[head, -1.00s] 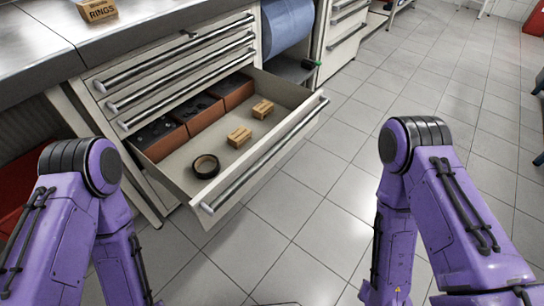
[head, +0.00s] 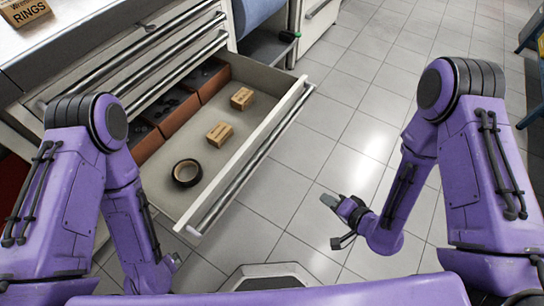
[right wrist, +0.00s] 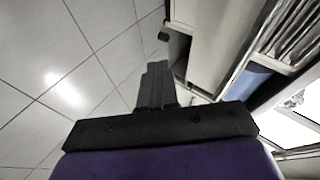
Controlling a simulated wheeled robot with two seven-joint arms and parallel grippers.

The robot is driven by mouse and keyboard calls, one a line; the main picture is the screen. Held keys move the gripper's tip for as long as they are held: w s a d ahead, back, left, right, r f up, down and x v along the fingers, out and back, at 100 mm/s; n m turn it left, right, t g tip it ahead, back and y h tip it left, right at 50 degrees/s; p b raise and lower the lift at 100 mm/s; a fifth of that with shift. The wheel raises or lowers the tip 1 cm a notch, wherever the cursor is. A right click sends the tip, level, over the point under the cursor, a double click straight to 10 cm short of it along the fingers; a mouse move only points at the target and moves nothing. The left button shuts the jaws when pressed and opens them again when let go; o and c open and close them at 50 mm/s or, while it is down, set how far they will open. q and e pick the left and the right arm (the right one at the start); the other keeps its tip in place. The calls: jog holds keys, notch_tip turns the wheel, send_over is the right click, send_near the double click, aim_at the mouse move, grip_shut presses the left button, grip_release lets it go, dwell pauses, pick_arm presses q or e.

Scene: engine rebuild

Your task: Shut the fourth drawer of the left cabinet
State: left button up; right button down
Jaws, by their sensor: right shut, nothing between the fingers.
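The fourth drawer (head: 229,190) of the left cabinet (head: 98,62) stands pulled far out, with a long silver bar handle (head: 250,165) along its front. Inside it lie a black tape roll (head: 186,172), two small cardboard boxes (head: 220,133) and brown bins (head: 181,127) with dark parts. My right gripper (head: 329,201) is shut and empty, in front of the drawer and to the right of its handle, apart from it. Its closed fingers also show in the right wrist view (right wrist: 155,84). My left gripper (head: 174,261) barely shows below the drawer's near corner; its fingers are too hidden to judge.
The drawers above are shut, with bar handles (head: 172,75). A box marked RINGS (head: 24,10) sits on the worktop (head: 75,22). A blue roll (head: 254,12) hangs beside the cabinet. The tiled floor (head: 345,105) to the right of the drawer is clear.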

jog(key=w+a+r+y+p, duration=0.1)
jog(key=w+a+r+y, duration=0.1)
jog(key=a+r+y, duration=0.45)
send_near(260, 159)
jog(key=shift+y, duration=0.35)
jog(key=b+x, duration=0.1)
jog(key=x, duration=0.6)
jog(key=shift+d+f, duration=0.15)
jog(key=shift+f, duration=0.05)
